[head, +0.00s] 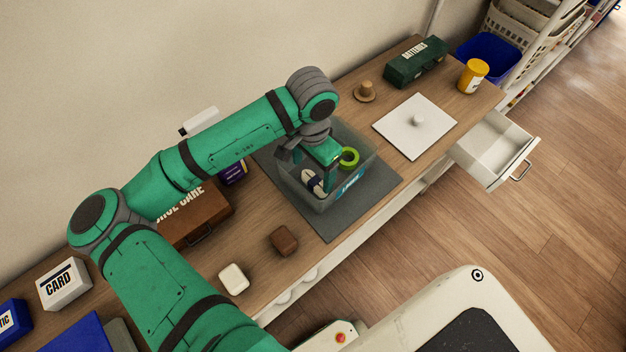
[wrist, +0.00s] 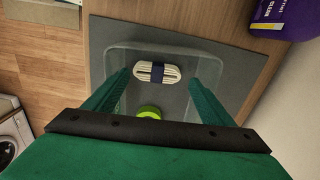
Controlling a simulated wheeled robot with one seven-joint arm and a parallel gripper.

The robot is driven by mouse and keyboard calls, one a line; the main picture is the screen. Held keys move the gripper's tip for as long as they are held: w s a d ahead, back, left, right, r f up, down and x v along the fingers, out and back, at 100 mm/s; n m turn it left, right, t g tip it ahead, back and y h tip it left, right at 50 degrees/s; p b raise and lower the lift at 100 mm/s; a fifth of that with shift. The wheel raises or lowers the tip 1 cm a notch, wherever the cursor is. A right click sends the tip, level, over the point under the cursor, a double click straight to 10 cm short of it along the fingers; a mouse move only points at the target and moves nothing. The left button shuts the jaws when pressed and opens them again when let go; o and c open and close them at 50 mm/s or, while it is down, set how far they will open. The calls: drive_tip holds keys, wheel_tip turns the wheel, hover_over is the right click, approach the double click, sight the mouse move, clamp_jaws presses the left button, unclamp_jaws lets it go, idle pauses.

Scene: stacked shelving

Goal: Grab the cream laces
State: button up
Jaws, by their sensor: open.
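The cream laces (wrist: 157,72), a small bundle with a dark band round its middle, lie in a clear bin (wrist: 205,53). In the head view the laces (head: 309,181) show at the left side of the bin (head: 345,189), partly hidden by my gripper. My gripper (head: 324,180) reaches down into the bin, open. In the wrist view the fingers of my gripper (wrist: 160,88) stand apart on either side of the laces, with nothing held between them. I cannot tell how far above the laces the fingertips are.
A green ring (head: 349,157) lies in the bin beside my gripper. The bin stands on a grey mat (head: 380,182). A brown shoe-care box (head: 205,215) and a purple container (head: 233,173) stand to the left. A white lid (head: 400,130) lies to the right, near an open drawer (head: 492,150).

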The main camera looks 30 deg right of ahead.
sight(315, 181)
drive_tip(key=f, duration=0.3)
drive_tip(key=shift+s+d+f, duration=0.25)
drive_tip(key=shift+a+f, duration=0.1)
drive_tip(key=shift+f, duration=0.5)
drive_tip(key=shift+c, duration=0.7)
drive_tip(key=c, duration=0.6)
drive_tip(key=shift+o, duration=0.2)
drive_tip(key=shift+r, duration=0.1)
